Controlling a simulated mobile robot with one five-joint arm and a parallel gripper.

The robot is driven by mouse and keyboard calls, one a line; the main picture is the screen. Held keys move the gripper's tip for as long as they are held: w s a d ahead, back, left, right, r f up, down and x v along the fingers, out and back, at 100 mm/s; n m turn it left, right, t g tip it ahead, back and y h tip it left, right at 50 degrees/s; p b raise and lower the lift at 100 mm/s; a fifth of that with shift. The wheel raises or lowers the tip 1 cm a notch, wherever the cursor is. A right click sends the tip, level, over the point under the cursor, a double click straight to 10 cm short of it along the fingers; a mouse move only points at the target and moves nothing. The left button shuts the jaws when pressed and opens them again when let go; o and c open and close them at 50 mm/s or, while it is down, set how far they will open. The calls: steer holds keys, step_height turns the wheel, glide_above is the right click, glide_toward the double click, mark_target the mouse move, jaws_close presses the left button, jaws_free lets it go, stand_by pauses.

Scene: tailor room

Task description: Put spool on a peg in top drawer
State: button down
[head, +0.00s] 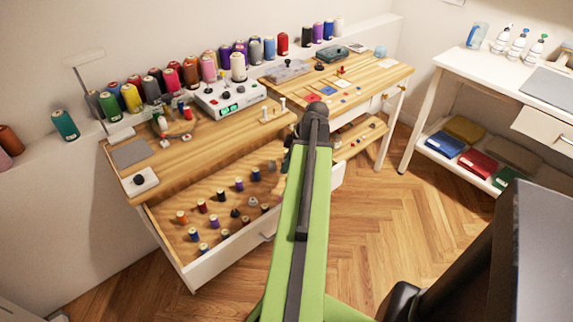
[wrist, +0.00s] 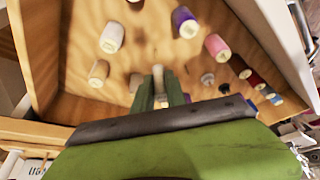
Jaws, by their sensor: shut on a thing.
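The top drawer (head: 160,220) is pulled out of the wooden sewing desk, with spools standing on its floor in rows. In the wrist view the drawer (wrist: 50,50) fills the upper part. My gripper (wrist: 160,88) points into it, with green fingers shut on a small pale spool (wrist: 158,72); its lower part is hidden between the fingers. A white spool (wrist: 111,37) and a beige spool (wrist: 98,73) stand to its left; a purple spool (wrist: 185,22) and a pink spool (wrist: 217,47) to its right. In the head view my arm hides the gripper and held spool.
The drawer's front panel (wrist: 275,40) rises on the right in the wrist view. A white table (head: 480,75) stands right. The floor before the drawer is open.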

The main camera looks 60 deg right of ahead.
steer(key=shift+f+b, duration=1.65)
steer(key=shift+f, duration=0.2)
steer(key=shift+f, duration=0.1)
steer(key=shift+f+b, duration=0.6)
steer(key=shift+b, duration=0.1)
steer(key=c, duration=1.3)
jaws_free()
steer(key=p+v, duration=1.6)
steer(key=v, duration=0.1)
steer(key=shift+s+r, duration=0.1)
steer(key=shift+r, duration=0.2)
